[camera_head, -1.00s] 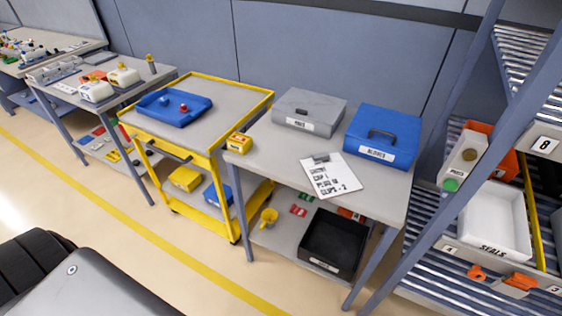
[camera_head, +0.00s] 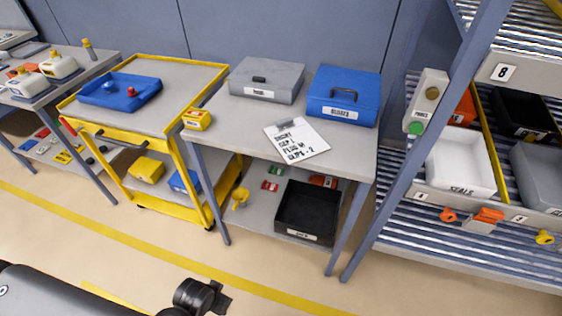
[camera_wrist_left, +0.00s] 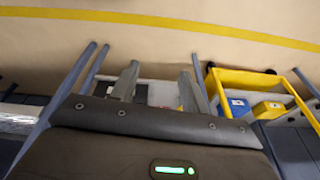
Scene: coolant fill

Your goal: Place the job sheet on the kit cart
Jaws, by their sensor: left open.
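The job sheet (camera_head: 297,140) is a white sheet with dark print and a grey clip at its top edge. It lies flat on the grey table (camera_head: 235,122), near the front edge. The kit cart (camera_head: 195,74) is yellow-framed with a grey top and stands left of the table. My left gripper (camera_wrist_left: 160,88) shows in the left wrist view with its two fingers apart and nothing held between them. It is away from the job sheet, which I cannot make out in that view. My right gripper is in neither view.
On the cart top is a blue tray (camera_head: 97,92) with red and blue parts. A small yellow box (camera_head: 197,120) sits at the table's left corner. A grey case (camera_head: 267,80) and a blue case (camera_head: 344,95) stand behind the sheet. A rack (camera_head: 396,185) stands at right.

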